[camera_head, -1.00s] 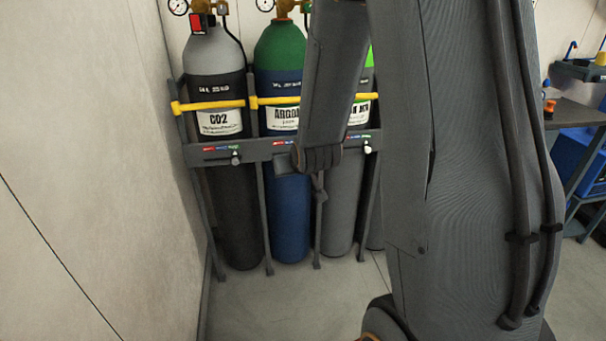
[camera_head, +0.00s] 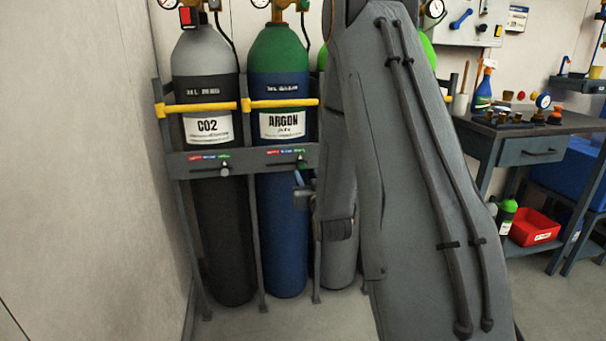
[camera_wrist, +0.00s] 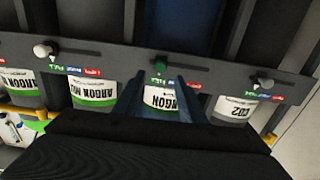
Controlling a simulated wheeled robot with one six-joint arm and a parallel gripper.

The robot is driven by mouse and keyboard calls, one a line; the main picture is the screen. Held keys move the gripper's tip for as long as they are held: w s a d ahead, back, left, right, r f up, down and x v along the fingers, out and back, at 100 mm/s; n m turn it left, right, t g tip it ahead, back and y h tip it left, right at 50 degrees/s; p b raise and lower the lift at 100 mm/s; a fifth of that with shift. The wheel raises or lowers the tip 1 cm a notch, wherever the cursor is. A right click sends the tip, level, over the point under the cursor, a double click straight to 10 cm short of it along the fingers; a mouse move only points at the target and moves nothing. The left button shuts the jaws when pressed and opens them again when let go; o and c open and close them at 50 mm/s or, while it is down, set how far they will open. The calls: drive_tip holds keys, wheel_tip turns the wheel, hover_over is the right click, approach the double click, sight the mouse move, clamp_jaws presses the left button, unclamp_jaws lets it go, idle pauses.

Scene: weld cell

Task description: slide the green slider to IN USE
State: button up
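The green slider (camera_wrist: 160,62) sits on the rack's grey rail under the argon cylinder. In the wrist view, which is upside down, it stands at the green tag, at the left end of its slot. The blue tag (camera_wrist: 175,83) and the red tag lie to its right; their words are too small to read surely. In the head view the slider (camera_head: 301,162) is a small dark knob below the ARGON label. My gripper (camera_wrist: 161,86) is open and empty; its two bluish fingers are apart, just short of the slider. In the head view my arm hides most of it.
Yellow bars (camera_head: 283,102) cross the CO2 cylinder (camera_head: 226,250) and argon cylinder (camera_head: 282,235). A wall is close at left; a workbench (camera_head: 540,125) stands at right.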

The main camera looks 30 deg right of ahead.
sight(302, 166)
drive_tip(key=x, duration=0.6)
drive_tip(key=shift+f+b, duration=0.1)
drive_tip(key=shift+b, duration=0.25)
clamp_jaws()
